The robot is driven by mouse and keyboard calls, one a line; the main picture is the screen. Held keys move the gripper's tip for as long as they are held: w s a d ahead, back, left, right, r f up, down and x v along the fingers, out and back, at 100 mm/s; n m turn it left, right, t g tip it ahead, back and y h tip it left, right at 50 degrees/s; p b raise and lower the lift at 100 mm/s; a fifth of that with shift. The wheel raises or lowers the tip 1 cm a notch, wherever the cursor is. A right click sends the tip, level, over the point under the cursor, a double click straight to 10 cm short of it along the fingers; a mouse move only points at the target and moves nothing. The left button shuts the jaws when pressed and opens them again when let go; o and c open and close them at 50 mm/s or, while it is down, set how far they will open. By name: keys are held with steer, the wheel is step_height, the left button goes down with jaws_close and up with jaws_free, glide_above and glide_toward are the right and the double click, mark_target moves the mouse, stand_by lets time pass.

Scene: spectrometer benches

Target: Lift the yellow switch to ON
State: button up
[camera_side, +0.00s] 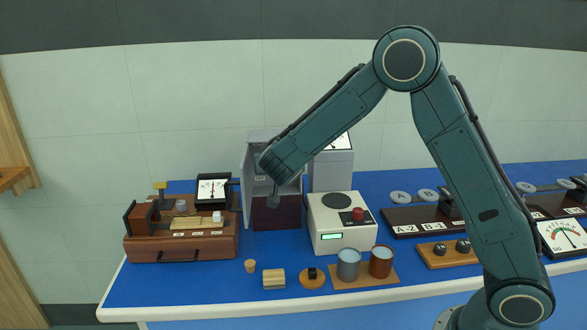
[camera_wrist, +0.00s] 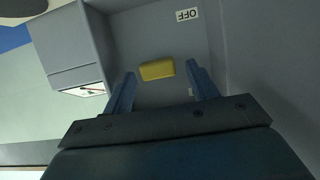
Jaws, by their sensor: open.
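The yellow switch (camera_wrist: 157,70) shows in the wrist view as a small rounded bar on a grey panel. A white OFF label (camera_wrist: 187,14) is on the same panel, near the top of the picture. My gripper (camera_wrist: 160,72) is open, and in the picture the switch lies between its two blue fingertips. I cannot tell whether the fingers touch it. In the side view my gripper (camera_side: 273,200) reaches down in front of the grey cabinet (camera_side: 257,165), and the switch cannot be made out there.
Grey walls stand close around the fingers in the wrist view. A white instrument (camera_side: 325,240) with a red knob stands right of the cabinet. A wooden apparatus (camera_side: 180,245) stands to its left. Cups (camera_side: 348,265) and small wooden pieces (camera_side: 273,280) lie in front on the blue bench.

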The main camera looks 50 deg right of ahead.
steer(key=shift+c, duration=0.5)
steer(key=c, duration=0.9)
steer(key=shift+w+d+r+g+y, duration=0.15)
steer(key=shift+r+g+y, duration=0.1)
steer(key=shift+g+y, duration=0.2)
steer(key=shift+w+d+r+g+y, duration=0.15)
steer(key=shift+r+g+y, duration=0.1)
steer(key=shift+g+y, duration=0.2)
steer(key=shift+s, duration=0.1)
steer(key=o, duration=1)
steer(key=shift+a+r, duration=0.1)
steer(key=v, duration=1.3)
steer(key=shift+s+r, duration=0.2)
steer(key=shift+s, duration=0.05)
